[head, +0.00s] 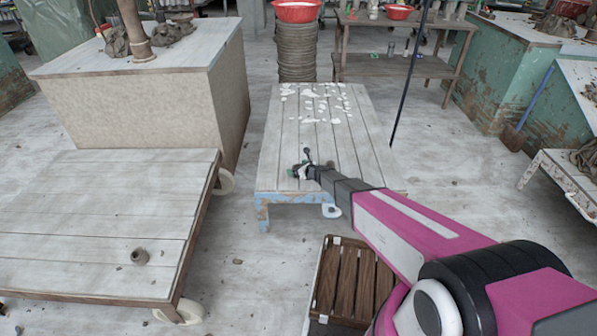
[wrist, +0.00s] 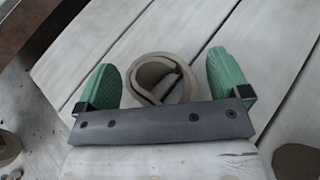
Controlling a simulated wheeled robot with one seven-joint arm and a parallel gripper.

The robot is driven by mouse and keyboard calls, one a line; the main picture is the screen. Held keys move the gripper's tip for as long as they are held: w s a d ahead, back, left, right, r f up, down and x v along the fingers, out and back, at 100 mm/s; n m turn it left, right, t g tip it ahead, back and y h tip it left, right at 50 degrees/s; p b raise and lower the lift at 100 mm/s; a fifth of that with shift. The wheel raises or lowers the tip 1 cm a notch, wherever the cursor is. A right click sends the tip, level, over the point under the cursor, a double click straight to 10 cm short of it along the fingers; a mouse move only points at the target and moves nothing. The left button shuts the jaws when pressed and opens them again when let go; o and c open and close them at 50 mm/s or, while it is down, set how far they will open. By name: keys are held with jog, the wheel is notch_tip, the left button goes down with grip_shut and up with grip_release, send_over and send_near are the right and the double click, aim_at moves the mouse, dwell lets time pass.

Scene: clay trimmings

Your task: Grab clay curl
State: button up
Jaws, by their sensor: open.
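The clay curl (wrist: 150,88) is a grey-beige rolled strip lying on pale planks in the wrist view. My gripper (wrist: 165,76) has its two green pads apart, one on each side of the curl. Gaps show beside the curl, so the pads do not appear to grip it. The grey gripper bar hides the curl's near edge. In the head view my gripper (head: 303,171) is low over the near end of a low plank table (head: 290,140). The curl cannot be made out clearly there.
White scraps (head: 315,92) cover the table's far end. A brown slatted crate (head: 350,285) stands on the floor in front. A plank cart (head: 90,215) at left bears a small clay lump (head: 140,257). A brownish lump (wrist: 296,160) shows at the wrist view's lower right.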

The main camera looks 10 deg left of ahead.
jog(key=shift+w+a+f, duration=0.15)
jog(key=shift+a, duration=0.05)
jog(key=c, duration=1)
jog(key=shift+c, duration=0.2)
